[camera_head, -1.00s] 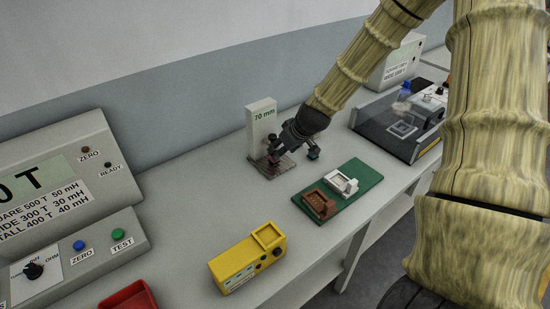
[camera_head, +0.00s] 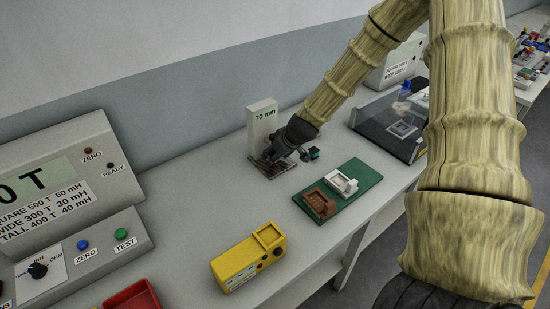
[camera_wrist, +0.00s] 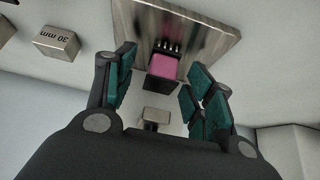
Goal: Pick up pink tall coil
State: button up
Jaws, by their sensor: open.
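The pink coil (camera_wrist: 163,67) shows in the wrist view, with a dark top and several small pale pins along one edge. It stands against a brownish, streaked plate (camera_wrist: 205,32). My gripper (camera_wrist: 160,76) is open, with a green-padded finger on each side of the coil; I cannot tell whether either pad touches it. In the head view my gripper (camera_head: 287,154) is low over the plate (camera_head: 263,168), in front of the white 70 mm block (camera_head: 262,122). The coil is hidden there by my gripper.
A green mat (camera_head: 353,187) with a white holder (camera_head: 341,184) and a brown holder (camera_head: 319,203) lies right of my gripper. A yellow meter (camera_head: 247,262) stands nearer. A small 30 mm block (camera_wrist: 57,42) shows in the wrist view.

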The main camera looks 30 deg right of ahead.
jog(key=c, duration=1.2)
jog(key=shift+r, duration=0.1)
